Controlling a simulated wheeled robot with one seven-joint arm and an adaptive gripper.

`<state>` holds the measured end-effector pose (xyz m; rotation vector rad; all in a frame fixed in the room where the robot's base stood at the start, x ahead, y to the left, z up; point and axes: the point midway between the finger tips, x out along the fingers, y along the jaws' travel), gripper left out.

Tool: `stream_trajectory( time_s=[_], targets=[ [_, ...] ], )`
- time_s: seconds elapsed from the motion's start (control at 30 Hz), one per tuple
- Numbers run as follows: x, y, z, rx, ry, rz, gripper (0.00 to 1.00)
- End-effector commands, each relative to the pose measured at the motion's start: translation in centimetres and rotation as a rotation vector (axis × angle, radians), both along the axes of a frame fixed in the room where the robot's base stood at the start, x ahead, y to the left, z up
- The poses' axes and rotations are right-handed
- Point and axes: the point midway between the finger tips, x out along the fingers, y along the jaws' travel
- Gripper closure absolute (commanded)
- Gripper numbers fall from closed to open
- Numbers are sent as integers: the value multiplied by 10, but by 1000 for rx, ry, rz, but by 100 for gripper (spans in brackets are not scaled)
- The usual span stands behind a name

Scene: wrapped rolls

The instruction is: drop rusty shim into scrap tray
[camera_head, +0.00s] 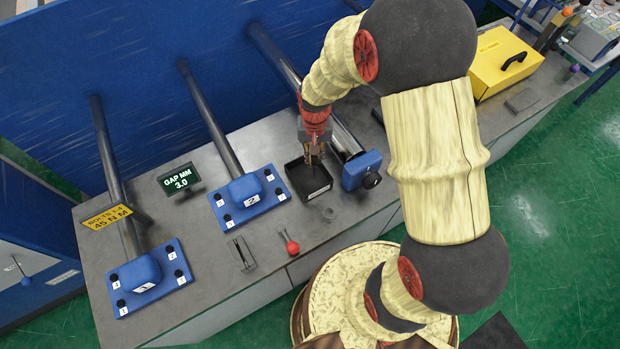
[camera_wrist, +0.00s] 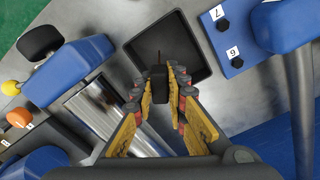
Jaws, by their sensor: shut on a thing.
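The scrap tray is a small black open box (camera_head: 297,185) on the grey bench, between the second blue block and the polished roll; it also shows in the wrist view (camera_wrist: 196,30). My gripper (camera_head: 315,160) points down over it. In the wrist view its yellow fingers (camera_wrist: 163,85) are shut on a dark block-like piece, from which a thin rust-brown sliver, the rusty shim (camera_wrist: 158,57), sticks out over the tray floor. The shim is seen edge-on. In the head view the shim is too small and too covered by the fingers to tell its height above the tray.
Blue blocks (camera_head: 250,200) and (camera_head: 148,279) with numbered bolts carry dark rolls. A third blue block (camera_head: 360,171) stands right of the tray. A gap display (camera_head: 180,179), a red-knobbed tool (camera_head: 292,246), a grey slotted piece (camera_head: 241,254) and a yellow case (camera_head: 503,62) are on the bench.

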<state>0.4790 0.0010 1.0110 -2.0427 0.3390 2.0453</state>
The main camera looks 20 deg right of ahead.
Motion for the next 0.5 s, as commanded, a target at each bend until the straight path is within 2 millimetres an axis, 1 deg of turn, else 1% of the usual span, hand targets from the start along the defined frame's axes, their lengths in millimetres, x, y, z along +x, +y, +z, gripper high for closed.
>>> stream_trajectory(
  time_s=[0.03, 0.2, 0.5],
  targets=[
    [0, 0, -10, 0, 1, 0, 100],
    [0, 0, -23, 0, -1, 0, 100],
    [1, 0, -25, 0, -2, 0, 100]
  ],
)
